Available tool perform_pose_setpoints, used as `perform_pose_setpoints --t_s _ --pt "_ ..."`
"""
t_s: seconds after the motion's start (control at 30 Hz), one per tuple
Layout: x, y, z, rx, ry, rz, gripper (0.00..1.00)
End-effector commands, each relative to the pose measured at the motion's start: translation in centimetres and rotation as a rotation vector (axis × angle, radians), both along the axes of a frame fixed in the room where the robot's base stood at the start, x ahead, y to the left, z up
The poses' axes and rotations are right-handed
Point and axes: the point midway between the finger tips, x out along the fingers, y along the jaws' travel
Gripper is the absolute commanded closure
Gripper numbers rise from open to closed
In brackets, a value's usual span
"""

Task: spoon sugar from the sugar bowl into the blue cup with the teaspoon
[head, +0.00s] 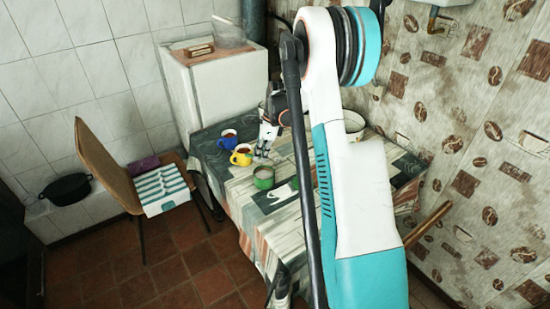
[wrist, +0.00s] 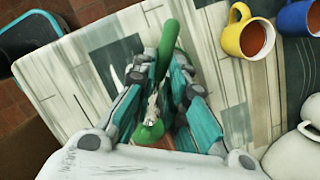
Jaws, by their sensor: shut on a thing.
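My gripper (wrist: 156,92) is shut on a green teaspoon (wrist: 167,48). In the wrist view one green end sticks out past the fingers, and a rounded green part shows between them, partly hidden. I cannot tell whether sugar is on it. In the head view my gripper (head: 264,150) is above the table, right of the yellow mug. The blue cup (head: 229,136) stands behind the yellow mug; it also shows at the wrist view's top right (wrist: 298,17), holding reddish-brown liquid. I cannot make out for certain which vessel is the sugar bowl.
A yellow mug (head: 242,156) with reddish-brown liquid stands close to the blue cup. A green mug (head: 263,177) stands nearer the table's front edge. A large pale pot (head: 354,123) is behind my arm. A chair (head: 110,168) stands left of the table.

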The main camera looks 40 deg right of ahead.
Motion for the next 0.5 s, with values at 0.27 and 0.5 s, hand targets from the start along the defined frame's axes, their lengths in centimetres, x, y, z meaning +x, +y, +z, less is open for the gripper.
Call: perform_pose_setpoints --t_s 0.27,0.5 --pt "4.3 0.2 -1.7 0.059 -0.054 -0.191 1.00" --pt "4.0 -0.4 -2.7 0.139 -0.127 -0.211 1.00"
